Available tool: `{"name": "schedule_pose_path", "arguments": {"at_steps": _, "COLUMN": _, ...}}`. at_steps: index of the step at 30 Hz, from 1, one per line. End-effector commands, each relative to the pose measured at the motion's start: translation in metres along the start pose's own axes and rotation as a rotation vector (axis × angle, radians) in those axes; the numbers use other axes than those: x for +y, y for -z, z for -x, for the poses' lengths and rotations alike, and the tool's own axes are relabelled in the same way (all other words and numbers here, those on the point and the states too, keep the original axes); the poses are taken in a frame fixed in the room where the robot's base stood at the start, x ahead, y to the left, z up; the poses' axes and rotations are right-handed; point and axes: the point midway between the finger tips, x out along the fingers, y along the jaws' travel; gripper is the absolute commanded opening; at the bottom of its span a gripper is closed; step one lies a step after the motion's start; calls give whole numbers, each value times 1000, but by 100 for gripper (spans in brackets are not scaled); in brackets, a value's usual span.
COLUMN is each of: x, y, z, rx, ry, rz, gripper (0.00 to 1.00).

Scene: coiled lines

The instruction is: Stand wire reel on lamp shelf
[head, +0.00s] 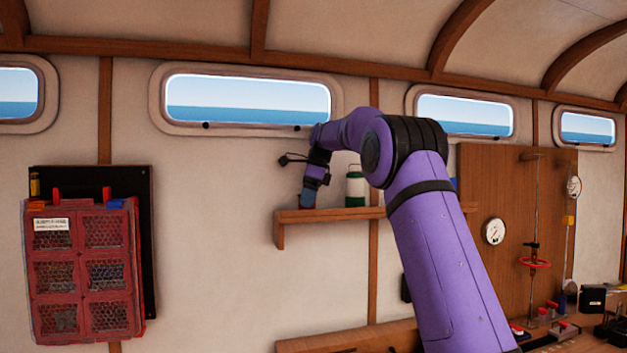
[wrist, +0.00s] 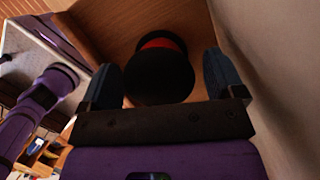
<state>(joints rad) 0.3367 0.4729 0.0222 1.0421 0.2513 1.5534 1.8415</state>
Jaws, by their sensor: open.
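The wire reel (wrist: 160,78) shows in the wrist view as a black round flange with a red band behind it. It stands against brown wood, between my fingers, with a gap visible on each side. My gripper (wrist: 164,82) is open around it. In the head view my gripper (head: 309,200) points down at the left end of the lamp shelf (head: 335,215), a wooden wall shelf. The reel is mostly hidden there by my gripper. A green and white lamp (head: 355,187) stands on the shelf to the right of my gripper.
The wall lies close beside my right finger in the wrist view. A red mesh-fronted cabinet (head: 83,272) hangs at the left. A wooden panel (head: 515,215) with gauges is at the right, above a cluttered bench. My arm hides part of the shelf's right side.

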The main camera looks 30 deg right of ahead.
Motion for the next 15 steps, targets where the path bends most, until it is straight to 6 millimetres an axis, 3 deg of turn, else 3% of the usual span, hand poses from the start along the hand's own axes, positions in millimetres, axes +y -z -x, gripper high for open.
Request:
{"name": "schedule_pose_path", "arguments": {"at_steps": 7, "x": -1, "y": 0, "z": 49, "rx": -2, "ry": 5, "rz": 0, "gripper": 88}}
{"name": "schedule_pose_path", "arguments": {"at_steps": 15, "x": -1, "y": 0, "z": 88, "rx": 0, "ry": 2, "rz": -1, "gripper": 88}}
